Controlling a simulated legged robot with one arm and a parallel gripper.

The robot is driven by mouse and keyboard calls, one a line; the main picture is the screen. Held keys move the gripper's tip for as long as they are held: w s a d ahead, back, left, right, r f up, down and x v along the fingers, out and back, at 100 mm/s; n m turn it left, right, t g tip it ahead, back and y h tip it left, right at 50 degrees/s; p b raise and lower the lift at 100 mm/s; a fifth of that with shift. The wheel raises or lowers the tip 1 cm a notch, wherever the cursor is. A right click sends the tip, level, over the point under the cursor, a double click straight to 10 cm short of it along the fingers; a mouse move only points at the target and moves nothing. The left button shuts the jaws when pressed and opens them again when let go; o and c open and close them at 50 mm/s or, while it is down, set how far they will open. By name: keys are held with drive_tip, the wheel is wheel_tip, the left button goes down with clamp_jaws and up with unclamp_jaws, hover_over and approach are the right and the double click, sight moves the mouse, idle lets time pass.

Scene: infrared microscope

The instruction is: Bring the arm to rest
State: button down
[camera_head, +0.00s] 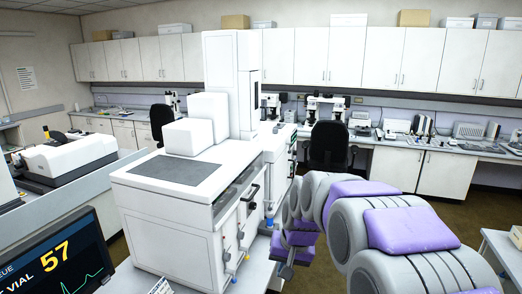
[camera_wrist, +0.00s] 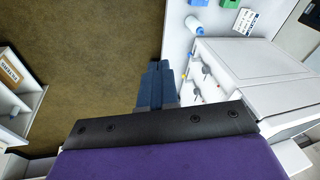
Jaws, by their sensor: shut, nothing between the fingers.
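My gripper (camera_wrist: 160,68) is shut and empty in the wrist view, its blue-grey fingers together over brown carpet beside the white bench edge. In the head view my grey and purple arm reaches in from the lower right. Its far end is low beside the front of a large white instrument (camera_head: 165,215), and the fingers are hard to make out there. The instrument has a flat grey top panel, white blocks and a tall column. Its front with knobs also shows in the wrist view (camera_wrist: 245,65), right of the fingers.
A monitor (camera_head: 62,262) reading 57 stands at the lower left. A white bench device (camera_head: 65,155) is behind it. A black chair (camera_head: 328,145) stands before the back counter (camera_head: 440,172). In the wrist view, a white box (camera_wrist: 15,105) is at left, with open carpet (camera_wrist: 85,75) between.

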drive_tip(key=s+d+f+g+b, duration=0.1)
drive_tip(key=s+d+f, duration=0.1)
drive_tip(key=s, duration=0.9)
drive_tip(key=s+d+f+g+h+b, duration=0.1)
drive_tip(key=s+d+f, duration=0.1)
drive_tip(key=s, duration=1)
drive_tip(key=s+d+f+n+g+h+b, duration=0.1)
drive_tip(key=s+d+f+g+b, duration=0.1)
drive_tip(key=s, duration=1)
drive_tip(key=shift+s+d+f, duration=0.15)
drive_tip(key=shift+d+f, duration=0.4)
drive_tip(key=shift+f, duration=0.7)
drive_tip(key=shift+d, duration=0.35)
